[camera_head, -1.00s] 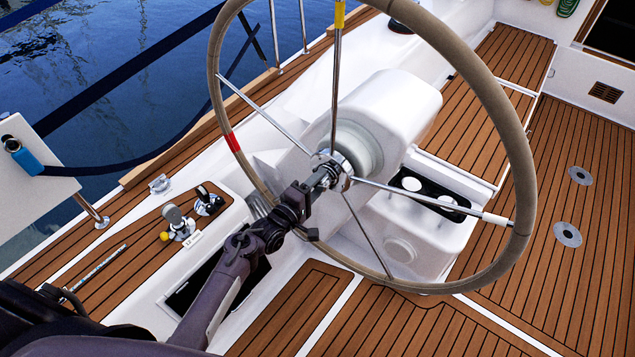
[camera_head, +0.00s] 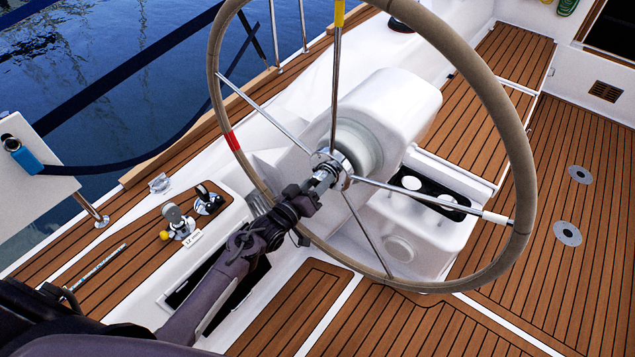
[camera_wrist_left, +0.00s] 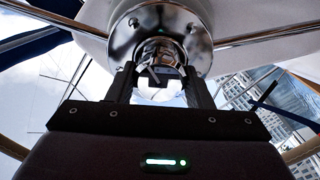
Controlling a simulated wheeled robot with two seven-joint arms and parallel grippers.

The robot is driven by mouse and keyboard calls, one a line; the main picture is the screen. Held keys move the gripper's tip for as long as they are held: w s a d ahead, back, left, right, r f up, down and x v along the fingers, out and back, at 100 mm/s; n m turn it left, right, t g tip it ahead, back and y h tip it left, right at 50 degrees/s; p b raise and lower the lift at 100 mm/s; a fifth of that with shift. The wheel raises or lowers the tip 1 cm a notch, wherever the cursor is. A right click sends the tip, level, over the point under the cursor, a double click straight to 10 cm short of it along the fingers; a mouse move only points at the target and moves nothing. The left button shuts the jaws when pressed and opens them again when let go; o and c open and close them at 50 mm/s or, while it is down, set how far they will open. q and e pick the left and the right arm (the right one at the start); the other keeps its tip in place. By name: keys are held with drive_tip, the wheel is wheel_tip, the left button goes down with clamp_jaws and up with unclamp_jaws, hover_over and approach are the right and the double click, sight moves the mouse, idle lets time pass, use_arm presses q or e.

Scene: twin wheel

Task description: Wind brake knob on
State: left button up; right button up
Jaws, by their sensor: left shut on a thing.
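The brake knob (camera_wrist_left: 160,50) is a chrome piece at the centre of the wheel hub (camera_wrist_left: 150,22). In the head view the steering wheel (camera_head: 522,160) has a tan rim, metal spokes and a chrome hub (camera_head: 340,166). My left gripper (camera_head: 322,180) reaches the hub from the lower left. In the left wrist view its two fingers (camera_wrist_left: 160,80) stand on either side of the knob, shut on it. The fingers partly hide the knob in the head view. My right gripper is not in view.
The white pedestal (camera_head: 405,105) stands behind the wheel. Winch levers (camera_head: 178,222) sit on the side deck at left. A white panel (camera_head: 40,185) with a blue strap stands at the far left. Open teak floor (camera_head: 545,270) lies at right.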

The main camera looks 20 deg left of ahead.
use_arm(q)
drive_tip(key=m, duration=0.5)
drive_tip(key=shift+f+m+b, duration=0.1)
drive_tip(key=shift+m+b, duration=0.2)
drive_tip(key=m, duration=0.5)
drive_tip(key=shift+d+b, duration=0.1)
drive_tip(key=shift+b, duration=0.2)
drive_tip(key=o, duration=1)
drive_tip(key=shift+s, duration=0.1)
drive_tip(key=v, duration=0.7)
drive_tip(key=shift+s+b, duration=0.3)
drive_tip(key=shift+s, duration=0.05)
drive_tip(key=shift+a, duration=0.2)
